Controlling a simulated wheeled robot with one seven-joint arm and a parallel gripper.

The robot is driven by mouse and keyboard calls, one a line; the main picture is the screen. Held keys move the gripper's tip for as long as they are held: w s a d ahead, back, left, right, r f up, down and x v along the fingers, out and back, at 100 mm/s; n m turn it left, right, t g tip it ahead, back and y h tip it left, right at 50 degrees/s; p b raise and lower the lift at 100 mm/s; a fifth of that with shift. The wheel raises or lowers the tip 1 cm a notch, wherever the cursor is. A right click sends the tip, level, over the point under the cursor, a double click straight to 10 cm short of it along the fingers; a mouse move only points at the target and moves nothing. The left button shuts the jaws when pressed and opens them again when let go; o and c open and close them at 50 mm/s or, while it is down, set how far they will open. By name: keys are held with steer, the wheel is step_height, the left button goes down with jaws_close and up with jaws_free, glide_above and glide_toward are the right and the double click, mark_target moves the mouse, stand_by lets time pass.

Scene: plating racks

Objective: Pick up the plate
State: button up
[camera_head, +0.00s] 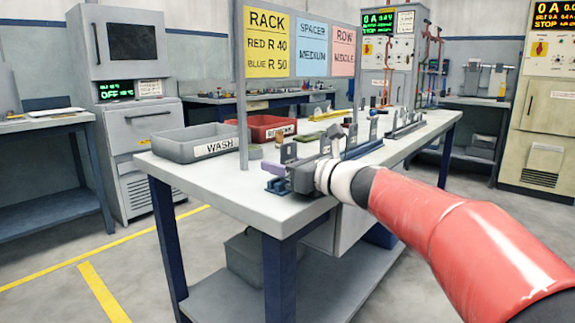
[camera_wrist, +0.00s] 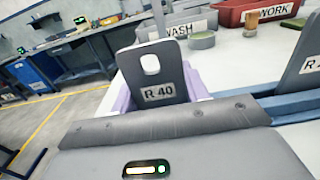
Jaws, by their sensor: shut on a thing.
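The grey plate (camera_wrist: 158,68) has a rounded slot near its top and a label reading R 40. It stands upright in the wrist view, just beyond my gripper's body. My gripper (camera_head: 281,170) is shut on this plate, with light purple finger parts showing on both sides of it. The plate's top also shows above my gripper in the head view (camera_head: 288,152). Its lower edge is hidden, so I cannot tell whether it touches the blue rack (camera_head: 277,187) below.
Another labelled plate (camera_wrist: 303,68) stands close at right. More upright plates and racks line the bench (camera_head: 222,186). A grey WASH bin (camera_head: 177,151) and a red REWORK bin (camera_head: 262,125) sit behind. A sign board's post (camera_head: 243,120) rises near my gripper.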

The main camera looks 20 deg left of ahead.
steer(key=shift+r, duration=0.15)
step_height(320, 180, up, 20)
steer(key=p, duration=0.4)
steer(key=o, duration=0.5)
steer(key=c, duration=0.5)
